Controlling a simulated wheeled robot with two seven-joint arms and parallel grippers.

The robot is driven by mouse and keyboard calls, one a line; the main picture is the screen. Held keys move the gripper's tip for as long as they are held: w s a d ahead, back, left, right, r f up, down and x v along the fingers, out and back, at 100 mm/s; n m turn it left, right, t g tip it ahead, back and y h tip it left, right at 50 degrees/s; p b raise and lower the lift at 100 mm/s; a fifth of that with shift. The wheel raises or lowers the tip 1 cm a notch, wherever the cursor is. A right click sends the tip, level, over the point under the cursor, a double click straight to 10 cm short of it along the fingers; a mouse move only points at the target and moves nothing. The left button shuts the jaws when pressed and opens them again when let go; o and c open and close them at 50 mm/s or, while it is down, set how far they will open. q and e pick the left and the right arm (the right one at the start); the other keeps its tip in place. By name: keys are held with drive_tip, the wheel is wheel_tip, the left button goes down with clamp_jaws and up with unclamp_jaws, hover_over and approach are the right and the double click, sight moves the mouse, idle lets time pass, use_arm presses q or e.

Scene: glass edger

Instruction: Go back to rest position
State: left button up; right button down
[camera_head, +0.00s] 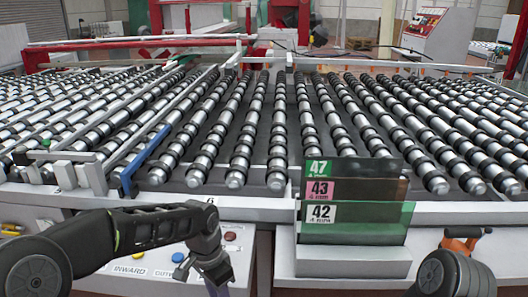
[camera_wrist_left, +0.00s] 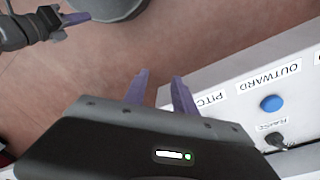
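My left gripper (camera_head: 216,286) hangs below the front edge of the roller table, in front of the button panel. In the left wrist view its two purple fingers (camera_wrist_left: 160,90) stand apart with nothing between them, so it is open and empty. Another gripper with purple fingers, which looks like my right gripper (camera_wrist_left: 68,27), shows at the upper left of the left wrist view. Its fingers look spread and empty.
The roller table (camera_head: 250,205) spans the view. Labelled glass samples (camera_head: 355,220) stand in a holder on its front right. An orange-and-black thing (camera_head: 463,238) is right of them. Blue (camera_head: 178,257) and red (camera_head: 230,236) buttons sit near my left gripper. Floor below it is clear.

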use_arm(q)
drive_tip(key=s+d+f+n+h, duration=0.1)
drive_tip(key=s+f+n, duration=0.4)
drive_tip(key=s+f, duration=0.6)
drive_tip(key=s+d+f+n+h, duration=0.2)
drive_tip(key=s+f+n, duration=0.4)
drive_tip(key=s+f, duration=0.6)
wheel_tip(320, 180, down, 4)
drive_tip(key=shift+s+d+f+t, duration=0.1)
drive_tip(key=shift+s+d+t, duration=0.05)
drive_tip(key=shift+d+t, duration=0.2)
